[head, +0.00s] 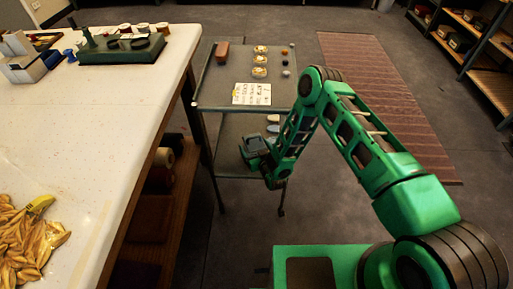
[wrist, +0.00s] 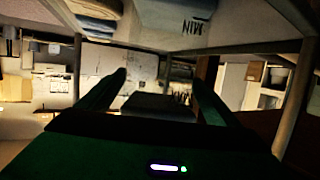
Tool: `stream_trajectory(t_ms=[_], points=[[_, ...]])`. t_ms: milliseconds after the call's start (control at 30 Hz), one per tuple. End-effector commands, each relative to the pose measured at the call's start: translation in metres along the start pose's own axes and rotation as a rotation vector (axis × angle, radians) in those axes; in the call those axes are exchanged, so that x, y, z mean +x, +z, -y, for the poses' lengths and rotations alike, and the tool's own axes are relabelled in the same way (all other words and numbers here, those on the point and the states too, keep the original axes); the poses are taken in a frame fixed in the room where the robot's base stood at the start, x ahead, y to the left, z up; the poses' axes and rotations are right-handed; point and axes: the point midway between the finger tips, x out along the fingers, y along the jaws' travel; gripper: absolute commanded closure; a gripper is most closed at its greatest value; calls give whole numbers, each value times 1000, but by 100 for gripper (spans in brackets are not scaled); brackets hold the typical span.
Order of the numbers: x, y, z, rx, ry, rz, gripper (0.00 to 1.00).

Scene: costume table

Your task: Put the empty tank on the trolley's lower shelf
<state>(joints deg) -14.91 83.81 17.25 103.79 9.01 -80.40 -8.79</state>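A pale grey-blue box marked "MIN" (wrist: 178,18), which looks like the tank, shows at the top of the wrist view, by the trolley's lower shelf. In the head view a small grey-blue, dark-edged shape (head: 255,142) sits at my fingers, over the lower shelf (head: 232,128). My gripper (head: 252,151) reaches in low under the trolley's top shelf level. In the wrist view my gripper's two fingers (wrist: 160,80) stand well apart, with the room visible between the tips. A dark shape lies between the fingers lower down; I cannot tell what it is.
The trolley's top shelf (head: 230,73) holds a brown block, yellow-topped jars, small balls and a white card (head: 252,94). Folded cloths (wrist: 95,18) lie on the lower shelf. Trolley posts (wrist: 77,75) flank my gripper. A white table (head: 85,125) stands close at the left.

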Motion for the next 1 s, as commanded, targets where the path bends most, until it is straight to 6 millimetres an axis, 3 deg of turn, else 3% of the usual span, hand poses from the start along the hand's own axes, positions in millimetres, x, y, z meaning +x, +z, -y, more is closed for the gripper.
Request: stream_trajectory(t_ms=[367,800,1000], points=[[-9,-1,0,0,0,0,15],[-91,-1,0,2,0,2,15],[-114,-1,0,1,0,1,15]])
